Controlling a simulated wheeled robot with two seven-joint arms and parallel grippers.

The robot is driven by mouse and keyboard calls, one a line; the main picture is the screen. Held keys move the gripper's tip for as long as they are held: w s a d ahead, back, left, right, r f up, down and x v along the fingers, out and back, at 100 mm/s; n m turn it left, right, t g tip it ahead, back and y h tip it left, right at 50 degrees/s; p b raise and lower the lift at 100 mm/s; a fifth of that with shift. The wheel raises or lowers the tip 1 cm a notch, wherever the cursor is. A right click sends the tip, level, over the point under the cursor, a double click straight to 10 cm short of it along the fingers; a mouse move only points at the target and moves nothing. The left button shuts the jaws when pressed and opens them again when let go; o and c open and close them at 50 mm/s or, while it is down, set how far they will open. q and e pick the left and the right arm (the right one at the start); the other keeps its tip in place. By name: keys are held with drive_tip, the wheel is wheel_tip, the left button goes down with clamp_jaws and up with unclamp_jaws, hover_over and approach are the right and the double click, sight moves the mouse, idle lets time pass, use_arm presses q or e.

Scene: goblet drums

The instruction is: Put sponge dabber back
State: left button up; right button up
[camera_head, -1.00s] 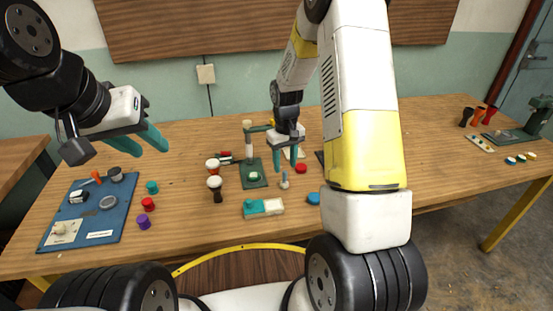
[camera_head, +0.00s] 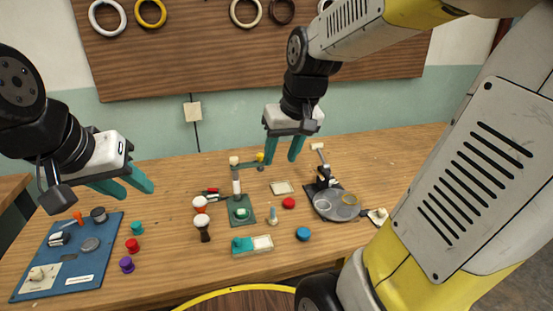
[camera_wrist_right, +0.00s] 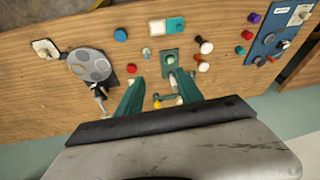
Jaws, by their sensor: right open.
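A small upright piece with a pale rounded part and a bluish tip, which looks like the sponge dabber (camera_head: 273,215), stands on the table right of the green stand (camera_head: 241,212). It also shows in the right wrist view (camera_wrist_right: 147,53), beyond my fingertips and touching neither. My right gripper (camera_head: 284,149) is open and empty, raised above the back of the table; its fingers (camera_wrist_right: 157,90) are spread in the wrist view. My left gripper (camera_head: 130,187) hangs over the table's left side, fingers apart and empty, above the blue board (camera_head: 100,245).
Nearby are a red cap (camera_head: 289,203), a blue cap (camera_head: 303,233), a teal-and-white case (camera_head: 252,245) and mushroom-shaped tools (camera_head: 202,224). A grey round plate with rings (camera_head: 335,205) lies right. A wooden panel with rings hangs behind. Bare wood is free at the front.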

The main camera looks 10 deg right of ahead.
drive_tip(key=s+a+r+t, duration=0.1)
drive_tip(key=s+r+t, duration=0.1)
drive_tip(key=s, duration=0.8)
drive_tip(key=shift+r+m+y, duration=0.3)
drive_tip(key=shift+r+m, duration=0.1)
drive_tip(key=shift+r, duration=0.15)
drive_tip(key=shift+c, duration=0.4)
